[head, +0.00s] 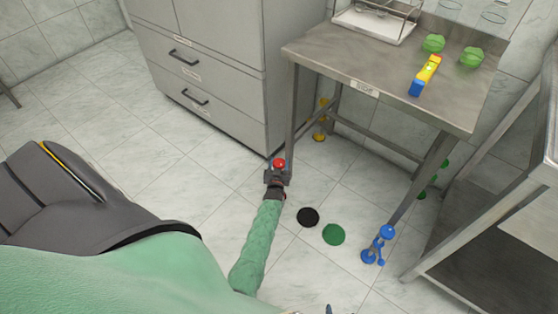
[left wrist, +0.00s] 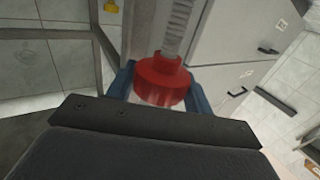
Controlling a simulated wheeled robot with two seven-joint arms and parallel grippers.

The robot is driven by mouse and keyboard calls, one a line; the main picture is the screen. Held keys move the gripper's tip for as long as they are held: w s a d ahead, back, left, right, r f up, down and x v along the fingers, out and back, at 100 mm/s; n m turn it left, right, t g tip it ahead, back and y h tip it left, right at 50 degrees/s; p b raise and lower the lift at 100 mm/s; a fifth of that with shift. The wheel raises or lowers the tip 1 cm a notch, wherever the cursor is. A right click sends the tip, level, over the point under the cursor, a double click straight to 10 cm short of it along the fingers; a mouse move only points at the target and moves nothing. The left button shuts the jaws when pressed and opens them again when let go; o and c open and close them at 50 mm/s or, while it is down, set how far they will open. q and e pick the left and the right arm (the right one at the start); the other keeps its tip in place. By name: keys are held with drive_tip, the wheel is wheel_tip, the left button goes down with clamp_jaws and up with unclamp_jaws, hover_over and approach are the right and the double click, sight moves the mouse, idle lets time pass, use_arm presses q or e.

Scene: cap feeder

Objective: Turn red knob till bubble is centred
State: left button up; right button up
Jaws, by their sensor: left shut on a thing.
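The red knob (head: 279,163) is at the foot of the table's front left leg. In the left wrist view the red knob (left wrist: 160,82) sits on a grey threaded rod (left wrist: 178,30). My left gripper (head: 277,175) is low near the floor, with its blue fingers on either side of the knob, shut on it. The knob's lower part is hidden behind the gripper's body. The level (head: 425,75), a yellow, red and blue bar, lies on the steel table (head: 350,60). Its bubble is too small to read.
A blue knob foot (head: 378,245) stands right, yellow (head: 320,133) and green (head: 422,194) ones behind. A black disc (head: 308,217) and a green disc (head: 333,235) lie on the floor. A drawer cabinet (head: 205,75) stands left of the table, a steel shelf (head: 500,220) right.

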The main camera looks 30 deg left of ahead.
use_arm(q)
drive_tip(key=shift+w+r, duration=0.1)
drive_tip(key=shift+r, duration=0.05)
idle(0.3)
drive_tip(key=o, duration=1)
drive_tip(key=shift+c, duration=0.2)
drive_tip(key=p+v, duration=0.3)
drive_tip(key=v, duration=0.5)
